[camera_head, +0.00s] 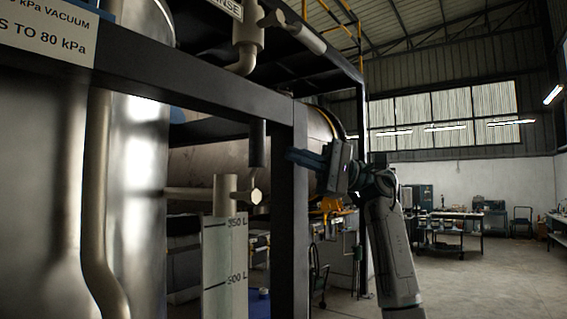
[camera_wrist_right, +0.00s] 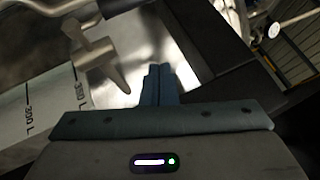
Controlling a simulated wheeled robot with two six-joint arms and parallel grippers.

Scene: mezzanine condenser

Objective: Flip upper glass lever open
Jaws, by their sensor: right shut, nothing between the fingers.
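The upper glass lever (camera_head: 254,196) is a beige handle on the valve fitting above the level plate (camera_head: 224,262), behind a dark frame post. In the right wrist view the lever (camera_wrist_right: 118,76) projects from its beige valve body, left of my fingertips. My right gripper (camera_head: 297,158) points left across the post in the head view, above and to the right of the lever. In the right wrist view its fingers (camera_wrist_right: 159,72) are together, with nothing between them, and appear apart from the lever. My left gripper is out of view.
The dark upright post (camera_head: 289,215) and horizontal beam (camera_head: 190,88) frame the fitting. A large metal tank (camera_head: 135,190) stands at left with a beige pipe (camera_head: 97,200) before it. Open floor and workbenches (camera_head: 455,225) lie at far right.

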